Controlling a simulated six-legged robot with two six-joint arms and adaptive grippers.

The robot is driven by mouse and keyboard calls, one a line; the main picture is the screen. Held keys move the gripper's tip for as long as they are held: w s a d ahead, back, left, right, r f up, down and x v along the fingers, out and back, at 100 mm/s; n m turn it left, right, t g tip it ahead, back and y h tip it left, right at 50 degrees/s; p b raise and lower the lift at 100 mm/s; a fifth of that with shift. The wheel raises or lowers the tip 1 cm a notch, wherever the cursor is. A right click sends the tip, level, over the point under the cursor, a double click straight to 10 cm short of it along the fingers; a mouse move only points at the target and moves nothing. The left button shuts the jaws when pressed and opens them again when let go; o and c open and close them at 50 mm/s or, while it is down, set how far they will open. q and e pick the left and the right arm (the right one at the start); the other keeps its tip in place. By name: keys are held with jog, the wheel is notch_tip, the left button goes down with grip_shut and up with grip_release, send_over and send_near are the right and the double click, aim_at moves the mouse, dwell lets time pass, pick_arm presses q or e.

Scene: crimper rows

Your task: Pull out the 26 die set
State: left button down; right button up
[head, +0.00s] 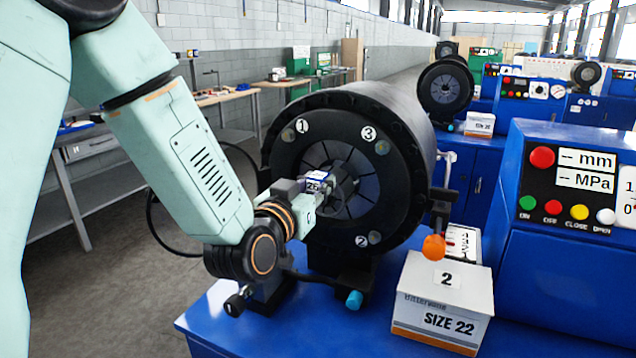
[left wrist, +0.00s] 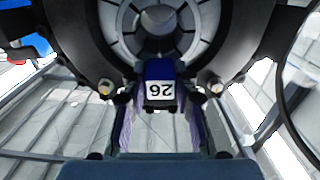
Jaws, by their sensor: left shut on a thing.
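The 26 die set (head: 317,178) shows as a small dark-blue block with a white "26" label, at the middle of the crimper's round black head (head: 350,150). In the left wrist view the block (left wrist: 160,90) shows its label upside down, in front of the ring of grey dies (left wrist: 160,25). My left gripper (head: 318,192) is shut on the block, with a finger on each side of it in the left wrist view (left wrist: 160,105). Whether the block is still seated in the head is hard to tell. My right gripper is in neither view.
A white "SIZE 22" box (head: 440,300) stands on the blue bench (head: 240,335) right of the crimper. An orange knob (head: 434,246) is above it. A blue control panel (head: 570,190) with coloured buttons is at the right. More crimpers (head: 446,85) stand behind.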

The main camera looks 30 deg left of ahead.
pick_arm(q)
jog(key=shift+s+r, duration=0.25)
jog(key=shift+s, duration=0.75)
